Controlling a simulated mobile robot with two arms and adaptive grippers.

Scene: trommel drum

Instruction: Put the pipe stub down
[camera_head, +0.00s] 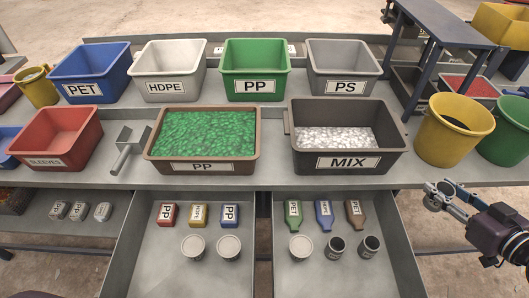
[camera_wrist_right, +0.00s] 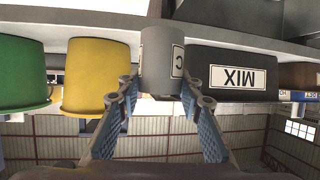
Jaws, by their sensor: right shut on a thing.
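My right gripper (camera_head: 440,193) is at the right of the head view, in front of the bench edge and to the right of the open drawers. In the wrist view my right gripper (camera_wrist_right: 157,88) is shut on the pipe stub (camera_wrist_right: 156,50), a grey cylinder with a white label that shows a letter C. The stub is held clear of the bench, and most of its label is turned away. In the head view it is small and hard to make out among the fingers. My left gripper is not in view.
The right drawer (camera_head: 402,270) holds bottles, a white cup and two dark cylinders (camera_head: 335,248). The left drawer (camera_head: 135,255) holds labelled blocks and cups. The MIX bin (camera_head: 300,150), yellow bucket (camera_head: 440,140) and green bucket (camera_head: 505,140) stand on the bench.

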